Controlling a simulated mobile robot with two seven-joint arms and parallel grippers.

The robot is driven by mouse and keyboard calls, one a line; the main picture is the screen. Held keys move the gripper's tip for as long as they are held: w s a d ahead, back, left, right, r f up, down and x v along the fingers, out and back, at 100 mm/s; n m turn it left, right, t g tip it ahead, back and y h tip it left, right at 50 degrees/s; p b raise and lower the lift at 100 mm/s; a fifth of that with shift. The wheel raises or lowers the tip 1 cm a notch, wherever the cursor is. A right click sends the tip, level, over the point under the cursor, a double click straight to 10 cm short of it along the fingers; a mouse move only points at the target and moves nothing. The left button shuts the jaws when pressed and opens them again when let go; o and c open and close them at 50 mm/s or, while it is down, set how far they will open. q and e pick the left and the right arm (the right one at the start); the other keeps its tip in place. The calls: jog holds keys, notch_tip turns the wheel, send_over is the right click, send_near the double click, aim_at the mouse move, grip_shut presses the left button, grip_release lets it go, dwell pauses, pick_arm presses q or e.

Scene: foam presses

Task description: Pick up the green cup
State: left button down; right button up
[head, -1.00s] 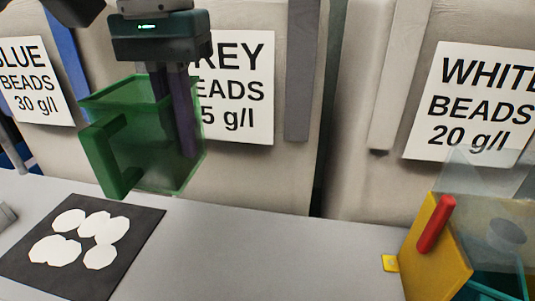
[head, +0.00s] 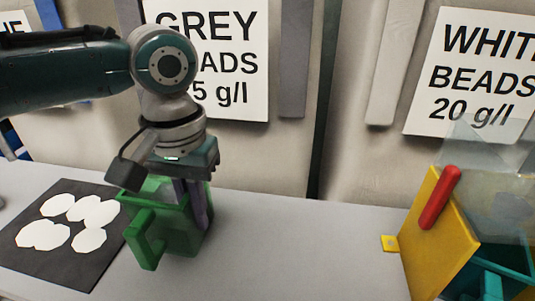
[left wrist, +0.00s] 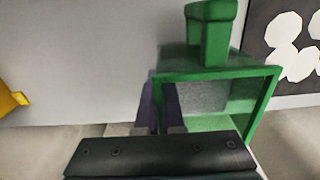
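The green cup (head: 175,238) is a boxy, see-through vessel with a thick handle at its left. It is upright, low over the grey worktop just right of the dark mat; I cannot tell whether its base touches. My left gripper (head: 193,205) points down at its right side. In the left wrist view the two purple fingers (left wrist: 160,105) sit close together astride one wall of the cup (left wrist: 262,88), one inside and one outside. Grey, grainy material shows within the cup. My right gripper is not in view.
The dark mat (head: 30,262) with white patches lies at left. A yellow panel (head: 432,238) with a red handle (head: 440,197) and a teal box (head: 508,258) stand at right. Bead sacks or bins with signs line the back. The middle worktop (head: 300,250) is clear.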

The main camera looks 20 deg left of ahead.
pick_arm(q)
jog(key=shift+f, duration=0.1)
jog(key=c, duration=1)
grip_release()
jog(key=shift+c, duration=0.2)
